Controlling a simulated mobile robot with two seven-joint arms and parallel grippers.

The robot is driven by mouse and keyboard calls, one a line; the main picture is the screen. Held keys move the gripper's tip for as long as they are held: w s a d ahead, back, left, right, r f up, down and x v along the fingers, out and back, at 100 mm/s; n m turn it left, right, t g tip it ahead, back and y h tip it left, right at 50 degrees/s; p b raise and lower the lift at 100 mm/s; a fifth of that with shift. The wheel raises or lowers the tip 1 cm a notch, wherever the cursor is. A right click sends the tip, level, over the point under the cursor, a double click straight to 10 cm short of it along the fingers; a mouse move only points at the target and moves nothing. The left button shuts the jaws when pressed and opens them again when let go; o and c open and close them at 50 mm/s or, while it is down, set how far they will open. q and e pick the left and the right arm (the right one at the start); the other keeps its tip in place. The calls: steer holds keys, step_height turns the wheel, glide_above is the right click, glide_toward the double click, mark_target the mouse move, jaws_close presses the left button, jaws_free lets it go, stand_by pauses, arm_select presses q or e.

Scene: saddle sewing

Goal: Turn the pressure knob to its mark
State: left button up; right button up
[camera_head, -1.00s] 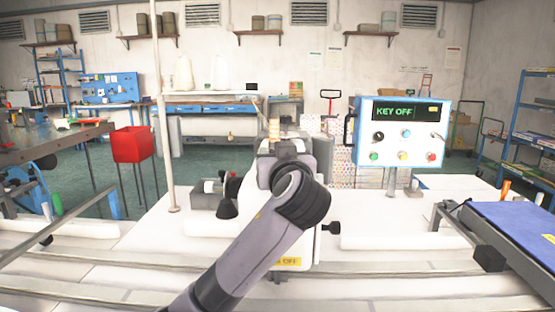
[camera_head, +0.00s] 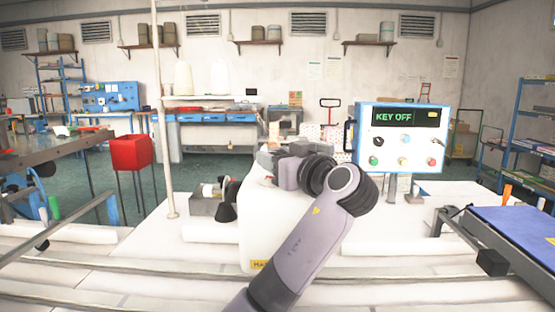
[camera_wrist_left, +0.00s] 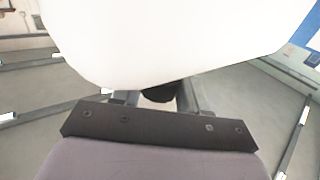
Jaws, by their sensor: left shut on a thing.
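The white sewing machine head (camera_head: 268,225) stands in the middle of the table in the head view. Its white body also fills the top of the left wrist view (camera_wrist_left: 170,40). My left arm reaches over it, and my left gripper (camera_head: 268,160) is at its top, mostly hidden behind my wrist. In the left wrist view, the two grey fingers of my left gripper (camera_wrist_left: 160,98) are on either side of a dark round knob (camera_wrist_left: 158,95), shut on it just below the white body. The knob's mark cannot be made out. My right gripper is not in view.
A blue-framed control box (camera_head: 400,137) reading KEY OFF stands to the right on a post. A dark knob on a grey block (camera_head: 207,203) is left of the machine. A blue padded board (camera_head: 515,230) is at the right, and a thin white pole (camera_head: 162,110) stands at the left.

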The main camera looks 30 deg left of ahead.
arm_select(q)
steer(key=shift+f, duration=0.15)
steer(key=o, duration=1)
steer(key=shift+a, duration=0.1)
steer(key=shift+c, duration=0.2)
steer(key=b+v, duration=0.1)
steer(key=v, duration=0.5)
steer(key=shift+b, duration=0.3)
steer(key=shift+s+d, duration=0.25)
steer(key=shift+d, duration=0.35)
